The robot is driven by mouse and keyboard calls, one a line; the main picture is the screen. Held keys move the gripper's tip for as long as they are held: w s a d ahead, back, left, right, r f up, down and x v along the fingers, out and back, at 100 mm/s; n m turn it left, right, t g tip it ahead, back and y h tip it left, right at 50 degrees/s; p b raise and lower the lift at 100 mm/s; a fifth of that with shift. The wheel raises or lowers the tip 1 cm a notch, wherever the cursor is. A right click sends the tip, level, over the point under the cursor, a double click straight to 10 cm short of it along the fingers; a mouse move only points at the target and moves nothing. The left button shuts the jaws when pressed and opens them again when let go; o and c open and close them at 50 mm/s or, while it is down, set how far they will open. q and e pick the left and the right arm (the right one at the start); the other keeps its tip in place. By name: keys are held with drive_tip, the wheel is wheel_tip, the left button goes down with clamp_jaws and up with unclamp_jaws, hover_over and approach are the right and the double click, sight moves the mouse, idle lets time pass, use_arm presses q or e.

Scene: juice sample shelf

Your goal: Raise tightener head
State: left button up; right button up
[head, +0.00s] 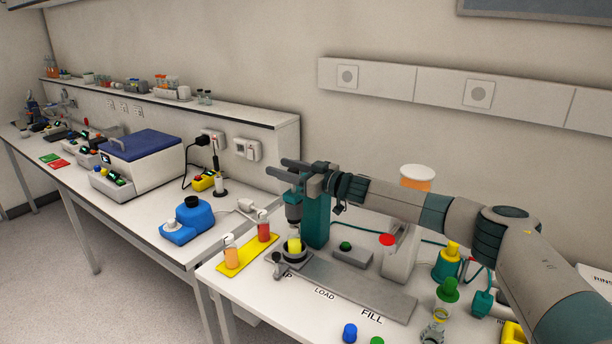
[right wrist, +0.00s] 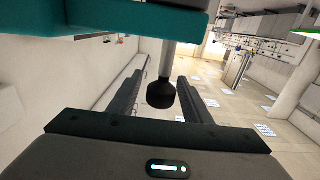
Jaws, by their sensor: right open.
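The tightener has a teal column (head: 317,222) at the far end of the grey rail, with a dark head (head: 293,212) above a yellow cap (head: 294,246) in a dark round seat. My right gripper (head: 287,168) is at the top of the column, its fingers pointing left. In the right wrist view, a black knob (right wrist: 161,95) on a grey rod lies between the open fingers of this gripper (right wrist: 160,80), with gaps showing on both sides. My left gripper is not in view.
A yellow strip (head: 247,257) with two small sample bottles lies left of the tightener. The grey rail (head: 350,285) runs toward the front right. A dispenser (head: 399,250) stands behind, near my right arm. Loose caps (head: 349,333) lie at the front edge.

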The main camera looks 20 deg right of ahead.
drive_tip(key=b+v, duration=0.4)
drive_tip(key=v, duration=0.6)
drive_tip(key=shift+s+d, duration=0.15)
drive_tip(key=shift+s+d+r, duration=0.1)
drive_tip(key=shift+s+d, duration=0.2)
drive_tip(key=shift+s, duration=0.1)
drive_tip(key=shift+r, duration=0.1)
